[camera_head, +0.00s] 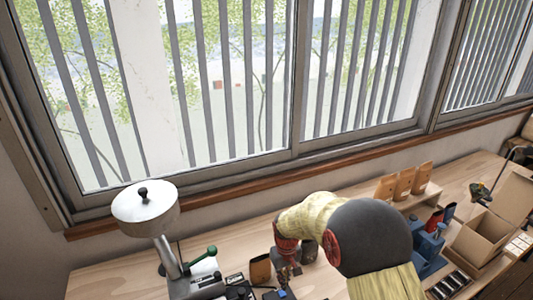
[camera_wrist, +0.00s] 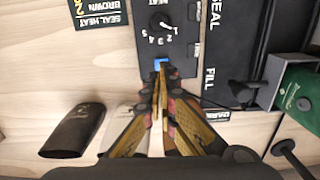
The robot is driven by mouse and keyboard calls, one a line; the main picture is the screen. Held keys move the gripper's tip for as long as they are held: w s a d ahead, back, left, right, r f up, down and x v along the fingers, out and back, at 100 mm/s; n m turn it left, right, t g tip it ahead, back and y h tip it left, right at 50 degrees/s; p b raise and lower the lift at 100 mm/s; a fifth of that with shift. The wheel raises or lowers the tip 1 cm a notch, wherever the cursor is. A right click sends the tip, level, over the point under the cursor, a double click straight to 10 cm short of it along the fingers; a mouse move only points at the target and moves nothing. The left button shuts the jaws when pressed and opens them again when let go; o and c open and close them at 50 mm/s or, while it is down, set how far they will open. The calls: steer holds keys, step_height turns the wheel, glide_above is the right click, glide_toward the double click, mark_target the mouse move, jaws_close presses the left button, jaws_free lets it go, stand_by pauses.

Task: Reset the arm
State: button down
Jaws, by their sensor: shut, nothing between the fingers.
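My arm (camera_head: 375,238), with yellow sleeves and a dark rounded joint, reaches over the bench from the lower right in the head view. It bends down to my gripper (camera_head: 286,272), low in the middle. In the wrist view my gripper (camera_wrist: 160,70) is shut, with its fingertips together and nothing between them. The tips are at a small blue part (camera_wrist: 160,63) on a black panel (camera_wrist: 150,22) with a numbered dial. I cannot tell whether they touch it. The fingers hide part of the bench below.
A scale-like machine with a silver round top (camera_head: 146,208) stands left. A brown pouch (camera_head: 260,269) stands beside my gripper. Tan bags (camera_head: 404,184) stand on a riser, and an open cardboard box (camera_head: 482,238) is right. The window (camera_head: 240,90) is behind the bench.

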steer(key=shift+m+g, duration=0.3)
steer(key=shift+g, duration=0.2)
steer(key=s, duration=0.2)
steer(key=s+f, duration=0.1)
steer(key=s, duration=0.1)
steer(key=shift+s+d, duration=0.1)
steer(key=shift+d, duration=0.3)
steer(key=shift+s+d+r, duration=0.15)
steer(key=shift+s+r, duration=0.3)
steer(key=shift+s, duration=0.15)
steer(key=shift+s+d+r, duration=0.15)
steer(key=shift+s+r, duration=0.25)
steer(key=shift+s, duration=0.15)
steer(key=s+d+r+m+t+b, duration=0.2)
steer(key=s+d+r+t+b, duration=0.1)
steer(key=s+r, duration=0.8)
steer(key=s+d+r+m+t+b, duration=0.1)
steer(key=s+d+r+t+b, duration=0.2)
steer(key=s+d+r, duration=0.4)
steer(key=s+r+b, duration=0.1)
steer(key=s+r, duration=0.2)
steer(key=r, duration=0.1)
steer(key=shift+s+m+t+b, duration=0.3)
steer(key=shift+s+m+b, duration=0.05)
steer(key=shift+m, duration=0.05)
steer(key=shift+a, duration=0.1)
